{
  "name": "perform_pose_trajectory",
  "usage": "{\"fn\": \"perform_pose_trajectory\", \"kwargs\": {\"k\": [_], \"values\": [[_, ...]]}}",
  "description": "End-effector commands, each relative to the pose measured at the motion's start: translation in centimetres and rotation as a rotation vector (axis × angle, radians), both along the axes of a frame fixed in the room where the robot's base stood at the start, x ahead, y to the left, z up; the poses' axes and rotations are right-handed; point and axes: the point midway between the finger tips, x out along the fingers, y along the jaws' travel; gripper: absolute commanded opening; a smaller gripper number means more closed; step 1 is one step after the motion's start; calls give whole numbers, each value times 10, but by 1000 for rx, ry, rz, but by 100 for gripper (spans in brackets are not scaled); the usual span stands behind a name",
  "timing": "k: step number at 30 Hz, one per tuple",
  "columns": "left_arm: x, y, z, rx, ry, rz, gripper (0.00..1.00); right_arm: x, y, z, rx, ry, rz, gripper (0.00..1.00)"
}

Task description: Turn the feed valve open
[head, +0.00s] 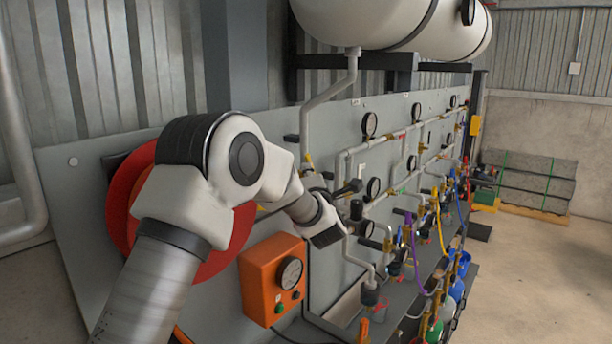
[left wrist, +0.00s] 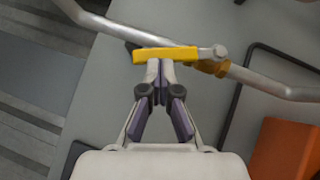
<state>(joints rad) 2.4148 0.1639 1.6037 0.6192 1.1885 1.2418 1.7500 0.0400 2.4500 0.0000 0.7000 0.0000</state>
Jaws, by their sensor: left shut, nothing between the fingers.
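In the left wrist view a valve with a flat yellow lever (left wrist: 165,54) sits on a grey pipe. The lever lies nearly level across the picture, just beyond my fingertips. Its brass-coloured body (left wrist: 213,67) is at its right. My left gripper (left wrist: 160,68) is shut and empty. Its tips meet the lower edge of the lever in the picture; I cannot tell whether they touch it. In the head view my left arm reaches to the panel, and its fingers are hard to make out there. My right gripper is in neither view.
An orange box (head: 272,280) with a dial stands out from the grey panel (head: 80,220), below my left wrist. A red disc (head: 125,205) is behind my arm. Pipes, gauges and coloured hoses crowd the panel to the right. A white tank (head: 385,22) hangs above.

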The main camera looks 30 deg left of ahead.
Motion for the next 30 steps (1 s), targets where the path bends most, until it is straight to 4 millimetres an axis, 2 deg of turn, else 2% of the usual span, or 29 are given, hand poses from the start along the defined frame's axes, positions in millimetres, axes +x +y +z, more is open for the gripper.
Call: {"fn": "perform_pose_trajectory", "kwargs": {"k": [8, 12, 30], "values": [[8, -1, 13, 11, 140, -1, 0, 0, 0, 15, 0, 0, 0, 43], [13, -1, 13, 18, 218, -1, 0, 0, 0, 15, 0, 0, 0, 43], [20, -2, 17, 17, 214, 0, 0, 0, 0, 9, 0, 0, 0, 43]]}}
